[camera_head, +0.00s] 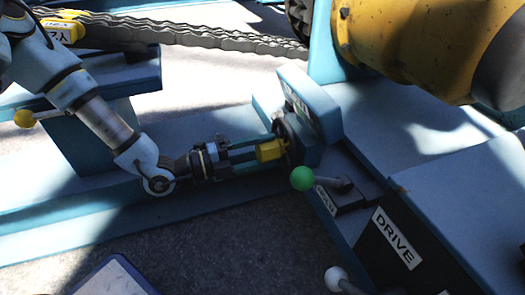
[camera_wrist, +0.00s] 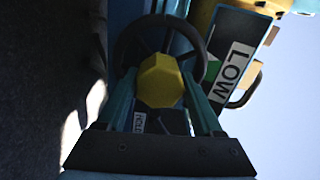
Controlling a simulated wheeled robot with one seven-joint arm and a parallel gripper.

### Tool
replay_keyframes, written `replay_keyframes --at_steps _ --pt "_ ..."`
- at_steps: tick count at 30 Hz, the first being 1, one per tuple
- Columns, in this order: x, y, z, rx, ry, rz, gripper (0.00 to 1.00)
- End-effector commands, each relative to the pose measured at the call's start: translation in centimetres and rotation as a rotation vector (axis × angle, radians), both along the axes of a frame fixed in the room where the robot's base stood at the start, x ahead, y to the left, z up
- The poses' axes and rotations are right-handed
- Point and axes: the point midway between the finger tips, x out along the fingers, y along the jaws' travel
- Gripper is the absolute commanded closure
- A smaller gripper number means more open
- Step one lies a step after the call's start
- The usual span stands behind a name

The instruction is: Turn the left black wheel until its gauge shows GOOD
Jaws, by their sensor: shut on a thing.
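The black wheel (camera_wrist: 128,45) has a faceted yellow hub (camera_wrist: 160,82) at its middle. In the head view the wheel (camera_head: 291,137) is seen nearly edge-on, with the yellow hub (camera_head: 268,151) toward my arm. My gripper (camera_wrist: 160,92) has one teal finger on each side of the hub and is shut on it; it also shows in the head view (camera_head: 262,152). The gauge (camera_wrist: 235,62) beside the wheel shows a LOW label and a green patch at its left. I see no GOOD label and cannot make out a pointer. In the head view the gauge box (camera_head: 312,103) is steeply angled.
A lever with a green ball (camera_head: 302,178) stands just right of my gripper. A DRIVE panel (camera_head: 394,240) and a grey-knobbed lever (camera_head: 334,277) are at the lower right. A large yellow drum (camera_head: 405,45) is above right, and a chain (camera_head: 190,36) runs behind my arm.

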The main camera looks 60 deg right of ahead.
Motion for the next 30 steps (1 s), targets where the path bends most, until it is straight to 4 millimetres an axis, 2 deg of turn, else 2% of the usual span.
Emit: replay_keyframes --at_steps 11,12,20,30 --pt "0.03 0.1 -0.12 -0.001 -0.004 0.0 1.0" --pt "0.03 0.1 -0.12 -0.001 -0.004 0.0 0.31" --pt "0.02 0.06 -0.06 -0.002 -0.004 0.0 0.02" --pt "0.41 0.47 0.07 -0.001 -0.004 0.002 0.02"
